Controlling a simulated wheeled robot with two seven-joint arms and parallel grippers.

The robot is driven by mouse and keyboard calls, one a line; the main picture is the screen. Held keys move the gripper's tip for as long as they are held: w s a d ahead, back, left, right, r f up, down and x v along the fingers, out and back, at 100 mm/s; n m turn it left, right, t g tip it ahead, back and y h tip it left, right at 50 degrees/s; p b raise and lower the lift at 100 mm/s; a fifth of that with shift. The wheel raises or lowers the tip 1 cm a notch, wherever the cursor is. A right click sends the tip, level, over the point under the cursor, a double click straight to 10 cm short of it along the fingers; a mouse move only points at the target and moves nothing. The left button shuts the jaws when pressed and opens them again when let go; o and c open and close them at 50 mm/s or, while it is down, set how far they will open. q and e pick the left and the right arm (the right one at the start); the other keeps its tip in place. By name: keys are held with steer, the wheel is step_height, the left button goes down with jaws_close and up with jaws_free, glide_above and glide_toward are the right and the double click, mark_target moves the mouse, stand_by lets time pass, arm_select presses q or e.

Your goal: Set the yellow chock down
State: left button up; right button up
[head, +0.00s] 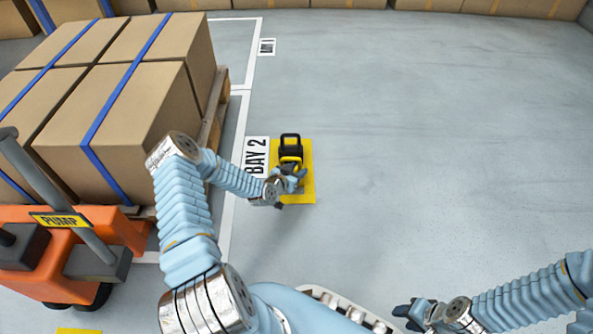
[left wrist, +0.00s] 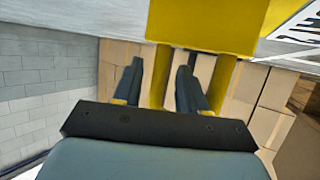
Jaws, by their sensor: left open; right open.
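The yellow chock (head: 291,159) with its black loop stands on a yellow floor square (head: 307,193) beside the BAY 2 label. My left gripper (head: 294,180) is open, low at the chock's near side, and hides part of it. In the left wrist view, yellow chock parts (left wrist: 205,25) fill the top, and two yellow uprights run down from them. One upright shows between my open fingers (left wrist: 158,85), the other outside the right-hand finger. I cannot tell whether the fingers touch it. My right gripper (head: 408,312) is open and empty over the floor at bottom right.
A pallet (head: 215,112) loaded with strapped cartons (head: 120,95) stands at left, close to my left arm. An orange pump truck (head: 60,270) is in front of it. White lines (head: 238,150) mark the bay. The floor to the right (head: 440,130) is clear; cartons line the back.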

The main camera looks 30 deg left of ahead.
arm_select(q)
steer(key=shift+r, duration=0.15)
steer(key=shift+s+r+p, duration=0.15)
steer(key=shift+s+p, duration=0.15)
steer(key=shift+s, duration=0.05)
steer(key=p+v, duration=0.2)
steer(key=v, duration=0.8)
steer(key=s+d+f+g+h, duration=0.1)
steer(key=s+d+g+h, duration=0.15)
steer(key=d, duration=0.65)
steer(key=s+d+f+g+h, duration=0.1)
steer(key=s+d+g, duration=0.3)
steer(key=d, duration=0.5)
steer(key=s+d+r+n+g, duration=0.2)
steer(key=s+d+g, duration=0.4)
steer(key=s, duration=0.6)
steer(key=shift+s+d, duration=0.3)
steer(key=shift+d, duration=0.4)
